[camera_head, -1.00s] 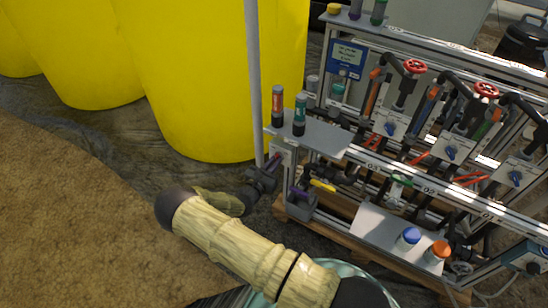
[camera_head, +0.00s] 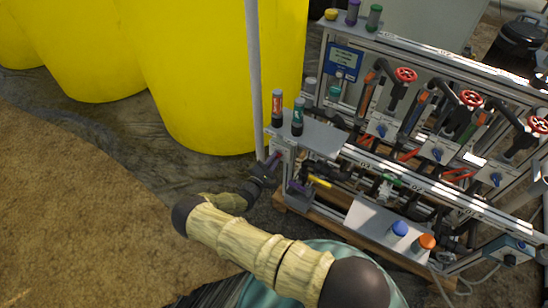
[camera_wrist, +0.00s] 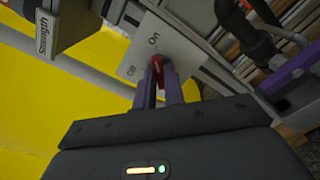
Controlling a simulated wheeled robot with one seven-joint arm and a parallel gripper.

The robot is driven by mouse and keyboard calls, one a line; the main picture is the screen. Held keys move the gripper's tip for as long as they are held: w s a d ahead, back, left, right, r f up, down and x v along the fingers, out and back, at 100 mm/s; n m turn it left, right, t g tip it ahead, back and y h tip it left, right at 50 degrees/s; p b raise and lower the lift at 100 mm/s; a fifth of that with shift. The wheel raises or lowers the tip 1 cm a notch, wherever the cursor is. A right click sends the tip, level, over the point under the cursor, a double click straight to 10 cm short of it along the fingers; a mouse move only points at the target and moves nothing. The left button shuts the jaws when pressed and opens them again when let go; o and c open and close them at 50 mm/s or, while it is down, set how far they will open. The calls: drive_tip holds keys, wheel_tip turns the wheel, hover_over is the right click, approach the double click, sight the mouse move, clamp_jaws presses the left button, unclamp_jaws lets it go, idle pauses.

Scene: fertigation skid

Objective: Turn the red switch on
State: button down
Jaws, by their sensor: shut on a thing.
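The red switch (camera_wrist: 157,68) is a small red lever on a pale plate (camera_wrist: 183,48) in the wrist view. The plate is marked "On" above the lever and "Off" to its left. My gripper (camera_wrist: 159,76) has its two purple fingers on either side of the lever, shut on it. The lever's base is partly hidden by the fingers, and I cannot tell clearly which mark it points to. In the head view my gripper (camera_head: 273,159) is at the plate on the left end of the skid; the red lever is hidden there.
A grey upright pole (camera_head: 254,80) stands close to my gripper, with yellow tanks (camera_head: 200,80) behind. The skid frame (camera_head: 440,185) with pipes and red handwheels (camera_head: 405,75) fills the right. A "Strength" sign (camera_wrist: 45,35) is at upper left in the wrist view. Open ground lies left.

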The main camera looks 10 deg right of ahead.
drive_tip(key=shift+f, duration=0.1)
idle(0.3)
drive_tip(key=c, duration=1.5)
unclamp_jaws()
drive_tip(key=shift+a, duration=0.1)
